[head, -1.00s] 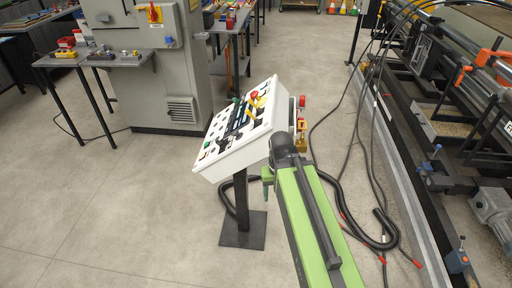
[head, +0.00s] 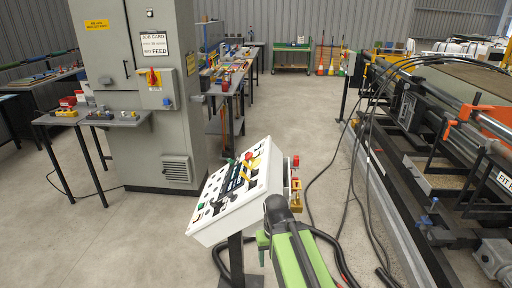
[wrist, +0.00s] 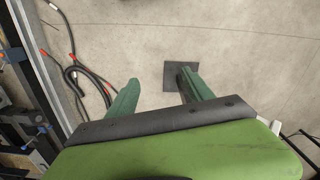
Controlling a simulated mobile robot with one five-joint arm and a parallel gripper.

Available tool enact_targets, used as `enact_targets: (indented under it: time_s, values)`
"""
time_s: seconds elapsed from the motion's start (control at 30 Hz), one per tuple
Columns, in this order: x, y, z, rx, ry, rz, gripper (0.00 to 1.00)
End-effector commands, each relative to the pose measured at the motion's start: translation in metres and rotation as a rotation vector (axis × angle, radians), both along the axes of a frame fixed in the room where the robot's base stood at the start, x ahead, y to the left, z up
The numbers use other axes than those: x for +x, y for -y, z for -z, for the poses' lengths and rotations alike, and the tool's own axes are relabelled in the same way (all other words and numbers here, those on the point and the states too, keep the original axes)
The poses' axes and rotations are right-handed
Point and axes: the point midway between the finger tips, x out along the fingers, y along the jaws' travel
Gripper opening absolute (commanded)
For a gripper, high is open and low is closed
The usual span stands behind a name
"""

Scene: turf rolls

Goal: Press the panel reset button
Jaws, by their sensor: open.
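The white sloped control panel (head: 205,226) stands on a dark post in the head view, with several buttons and a dark strip on its face. A green button (head: 232,161) and a red one (head: 248,156) sit near its top edge. Which one is the reset button cannot be read. A red knob (head: 295,160) sits at the panel's right side. My gripper (head: 262,243) is beside the panel's lower right side, mostly hidden by my arm. In the wrist view, my gripper (wrist: 160,82) is open and empty, pointing towards the floor; no panel face shows there.
The post's dark base plate (wrist: 174,72) shows on the floor in the wrist view. Black hoses (head: 340,250) lie right of the panel, beside a long machine (head: 440,170). A grey cabinet (head: 170,110) and a small table (head: 120,118) stand behind left.

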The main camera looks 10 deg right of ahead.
Motion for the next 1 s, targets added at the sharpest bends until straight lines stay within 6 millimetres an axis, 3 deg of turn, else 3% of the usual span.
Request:
enact_targets:
  time_s: [0.07, 0.47, 1.0]
  values:
    - [0.0, 0.0, 0.0, 0.0, 0.0, 0.0, 0.51]
    - [0.0, 0.0, 0.0, 0.0, 0.0, 0.0, 0.0]
    - [0.0, 0.0, 0.0, 0.0, 0.0, 0.0, 0.0]
